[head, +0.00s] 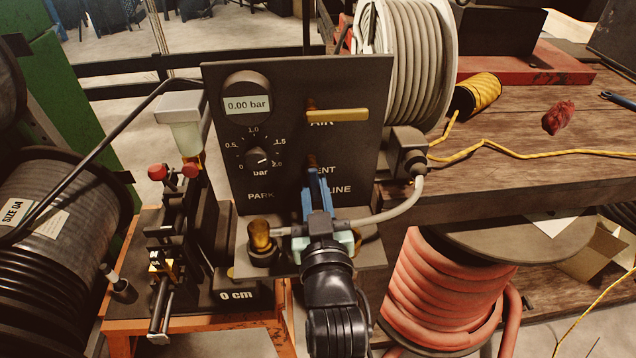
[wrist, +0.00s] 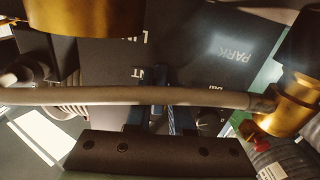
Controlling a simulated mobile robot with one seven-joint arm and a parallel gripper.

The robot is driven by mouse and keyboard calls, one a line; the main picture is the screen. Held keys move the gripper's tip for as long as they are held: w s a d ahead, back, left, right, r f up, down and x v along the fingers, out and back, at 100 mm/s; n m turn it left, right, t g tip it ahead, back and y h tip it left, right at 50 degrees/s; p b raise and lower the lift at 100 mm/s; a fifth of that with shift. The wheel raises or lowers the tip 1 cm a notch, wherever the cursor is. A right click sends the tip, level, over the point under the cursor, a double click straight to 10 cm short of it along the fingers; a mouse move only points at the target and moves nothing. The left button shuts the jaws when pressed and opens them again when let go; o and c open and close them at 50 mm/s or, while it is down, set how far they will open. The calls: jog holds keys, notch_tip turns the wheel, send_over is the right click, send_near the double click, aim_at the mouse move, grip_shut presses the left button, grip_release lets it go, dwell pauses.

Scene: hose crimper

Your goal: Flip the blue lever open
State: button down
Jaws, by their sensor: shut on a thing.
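The blue lever (head: 318,192) points downward from its brass pivot on the dark control panel (head: 225,165), beside the partly covered VENT and LINE labels. My gripper (head: 319,212) reaches the lever from the front and is shut on it near its lower end. In the wrist view, dark blue parts (wrist: 160,78) show at the fingers, behind a grey hose (wrist: 120,97) that crosses the view. The hose and my gripper's body hide much of the contact.
A yellow lever (head: 338,115) lies horizontal above, at the AIR label. The display (head: 247,104) reads 0.00 bar. A brass fitting (head: 260,236) stands left of my gripper. The grey hose (head: 405,208) curves close on the right. A wooden bench (head: 520,130) is further right.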

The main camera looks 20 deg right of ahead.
jog(key=shift+w+a+m, duration=0.1)
jog(key=shift+a+m, duration=0.1)
jog(key=shift+m, duration=0.4)
jog(key=c, duration=0.8)
grip_release()
jog(key=v, duration=1.3)
